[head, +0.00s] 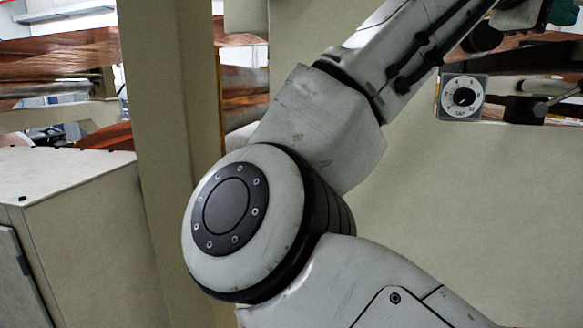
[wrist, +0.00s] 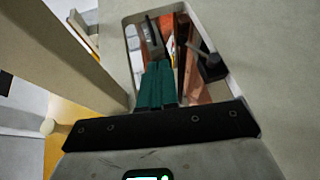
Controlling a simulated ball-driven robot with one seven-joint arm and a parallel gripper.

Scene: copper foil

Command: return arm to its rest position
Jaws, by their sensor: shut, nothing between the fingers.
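My own arm, pale grey with a black joint ring, fills the middle of the head view and reaches up to the top right corner. In the wrist view my gripper (wrist: 158,66) shows two teal fingers side by side, shut with nothing held. They point towards a rectangular opening in a pale panel (wrist: 243,50). I cannot tell whether the fingertips are inside the opening. In the head view only a bit of teal shows at the top right edge, and the fingertips are out of frame.
A dial (head: 462,97) and a black lever fitting (head: 525,108) are at the right; the lever (wrist: 210,65) also shows beside the fingers. A beige post (head: 165,150) stands left of my arm. A beige cabinet (head: 85,230) is at far left, with copper sheets (head: 65,50) behind.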

